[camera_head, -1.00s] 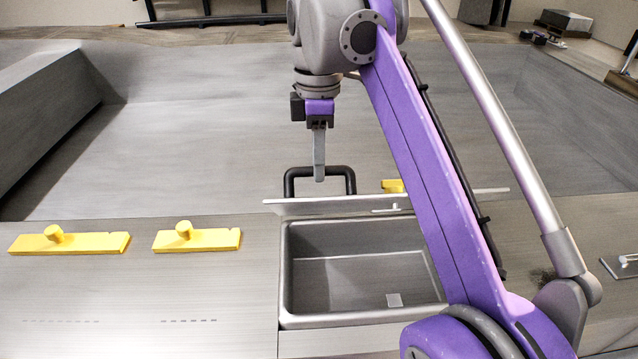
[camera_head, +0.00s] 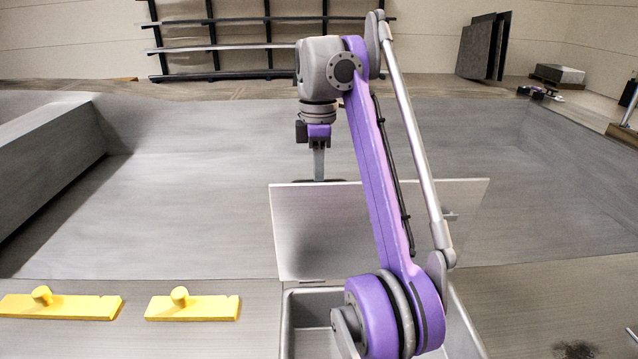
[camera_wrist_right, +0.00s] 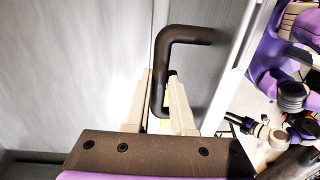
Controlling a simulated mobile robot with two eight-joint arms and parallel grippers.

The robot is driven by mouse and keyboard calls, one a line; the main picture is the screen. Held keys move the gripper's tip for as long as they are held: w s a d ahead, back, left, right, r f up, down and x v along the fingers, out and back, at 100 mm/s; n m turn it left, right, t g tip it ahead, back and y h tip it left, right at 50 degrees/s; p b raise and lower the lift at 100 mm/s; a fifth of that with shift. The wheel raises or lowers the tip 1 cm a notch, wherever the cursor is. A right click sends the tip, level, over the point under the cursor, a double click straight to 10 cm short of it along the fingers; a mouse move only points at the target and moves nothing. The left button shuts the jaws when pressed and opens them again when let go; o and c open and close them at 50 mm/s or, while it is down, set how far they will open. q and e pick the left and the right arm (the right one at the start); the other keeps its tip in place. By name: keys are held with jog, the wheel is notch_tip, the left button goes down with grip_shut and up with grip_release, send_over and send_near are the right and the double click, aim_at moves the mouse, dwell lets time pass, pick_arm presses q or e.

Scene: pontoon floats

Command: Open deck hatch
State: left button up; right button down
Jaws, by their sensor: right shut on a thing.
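The deck hatch lid (camera_head: 320,225) stands raised at the far edge of its opening, its pale underside facing the head camera. Below it, the grey recessed box (camera_head: 305,310) is open and partly hidden by my right arm. My right gripper (camera_head: 319,176) is at the lid's top edge, on the far side. In the right wrist view my right gripper (camera_wrist_right: 160,80) is shut on the black hatch handle (camera_wrist_right: 190,35), with its fingers on either side of the bar. In the head view the handle is mostly hidden behind the lid. My left gripper is not in view.
Two yellow bars with knobs (camera_head: 60,306) (camera_head: 192,307) lie on the deck to the left of the opening. A grey wall (camera_head: 45,165) runs along the left. Shelves (camera_head: 225,45) and dark panels (camera_head: 485,45) stand far back. The sunken floor behind the lid is clear.

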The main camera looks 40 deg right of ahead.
jog(key=shift+w+d, duration=0.15)
dwell(0.3)
jog(key=c, duration=0.8)
grip_release()
jog(key=shift+o, duration=0.2)
